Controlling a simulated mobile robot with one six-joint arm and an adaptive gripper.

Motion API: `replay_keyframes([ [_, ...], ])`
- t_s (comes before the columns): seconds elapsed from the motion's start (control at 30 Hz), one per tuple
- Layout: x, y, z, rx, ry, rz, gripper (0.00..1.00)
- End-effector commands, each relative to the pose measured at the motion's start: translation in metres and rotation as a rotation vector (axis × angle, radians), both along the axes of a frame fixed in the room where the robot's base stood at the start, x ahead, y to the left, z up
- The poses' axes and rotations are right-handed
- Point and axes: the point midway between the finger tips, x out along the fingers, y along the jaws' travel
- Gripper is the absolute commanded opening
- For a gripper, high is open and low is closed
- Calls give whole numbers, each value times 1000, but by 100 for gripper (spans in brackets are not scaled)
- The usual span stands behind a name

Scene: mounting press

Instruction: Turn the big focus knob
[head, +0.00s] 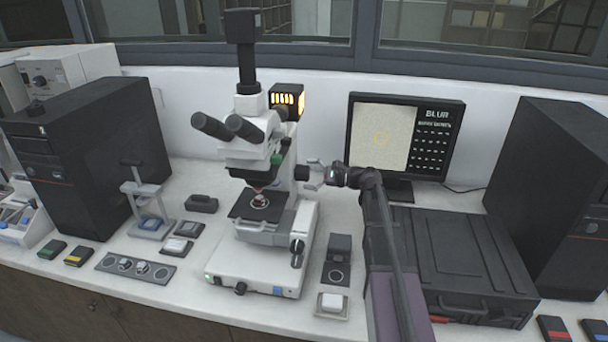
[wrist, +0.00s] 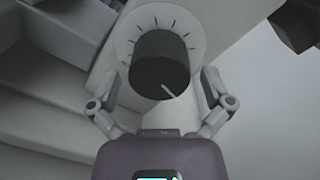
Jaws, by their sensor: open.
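The big focus knob (head: 302,173) is a black cylinder on the right side of the white microscope (head: 262,266). In the wrist view the knob (wrist: 160,63) fills the upper middle. It has a pale pointer line toward the lower right and a ring of tick marks behind it. My gripper (head: 321,175) is at the knob's right in the head view. In the wrist view my gripper (wrist: 158,77) is open, with one finger on each side of the knob's near end. A gap shows on both sides; how far the fingertips reach along the knob is unclear.
A monitor (head: 437,143) behind my arm reads "BLUR". A black case (head: 470,260) lies right of my arm. Smaller black knobs (head: 297,247) sit lower on the microscope's right side. A small box with a white button (head: 332,304) stands at the front.

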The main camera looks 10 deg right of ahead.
Motion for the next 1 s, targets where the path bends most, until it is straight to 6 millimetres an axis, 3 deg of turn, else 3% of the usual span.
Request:
replay_keyframes([
  [0.47, 3, 10, 0, 0, 0, 0, 100],
  [0.57, 3, 10, 0, 0, 0, 0, 76],
  [0.73, 3, 10, 0, 0, 0, 1, 26],
  [1.0, 3, 11, 0, -4, -8, 2, 24],
])
